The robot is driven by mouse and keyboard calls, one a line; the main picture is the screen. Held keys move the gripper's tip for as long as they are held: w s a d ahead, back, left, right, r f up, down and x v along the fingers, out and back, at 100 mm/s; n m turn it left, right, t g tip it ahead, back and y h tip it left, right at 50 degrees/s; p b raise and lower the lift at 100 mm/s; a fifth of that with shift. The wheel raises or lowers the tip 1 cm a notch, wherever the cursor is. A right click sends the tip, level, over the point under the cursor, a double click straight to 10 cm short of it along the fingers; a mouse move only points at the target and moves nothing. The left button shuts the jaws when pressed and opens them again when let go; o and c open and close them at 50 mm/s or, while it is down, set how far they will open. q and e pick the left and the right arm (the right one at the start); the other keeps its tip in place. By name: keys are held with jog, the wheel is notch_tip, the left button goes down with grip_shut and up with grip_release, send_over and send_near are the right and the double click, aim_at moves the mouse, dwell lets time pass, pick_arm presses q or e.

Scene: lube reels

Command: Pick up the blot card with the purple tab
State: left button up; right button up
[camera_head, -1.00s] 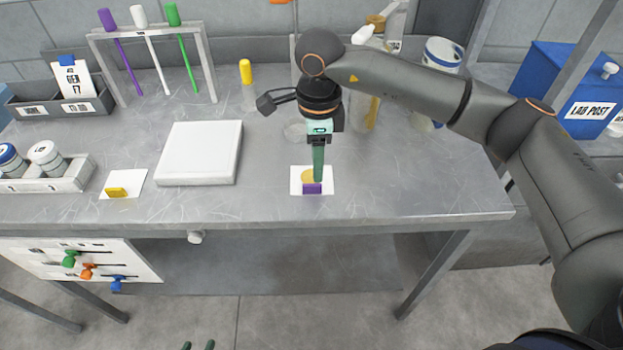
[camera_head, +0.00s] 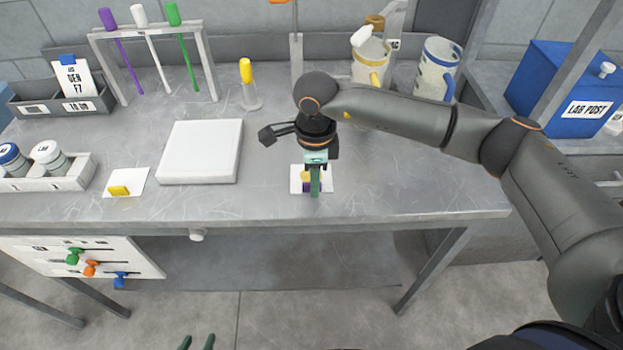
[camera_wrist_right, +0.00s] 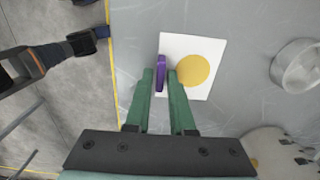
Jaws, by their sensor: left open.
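The blot card with the purple tab is a white card (camera_head: 327,184) with a yellow round blot, lying flat near the table's front edge. My right gripper (camera_head: 315,192) points down over it and covers part of it in the head view. In the right wrist view the card (camera_wrist_right: 205,45) shows its yellow blot, and the purple tab (camera_wrist_right: 160,72) stands at its edge. The two green fingertips of my right gripper (camera_wrist_right: 161,78) are on either side of the tab, with a gap showing. My left gripper (camera_head: 197,343) is open and empty at the bottom edge, below the table.
A second card (camera_head: 133,177) with a yellow tab lies at left. A white square slab (camera_head: 201,152) lies between the cards. A rack with colored sticks (camera_head: 150,28), a yellow-topped cylinder (camera_head: 246,72) and jugs (camera_head: 437,68) stand behind. The front right tabletop is clear.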

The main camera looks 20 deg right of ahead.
grip_shut()
jog(key=shift+r, duration=0.15)
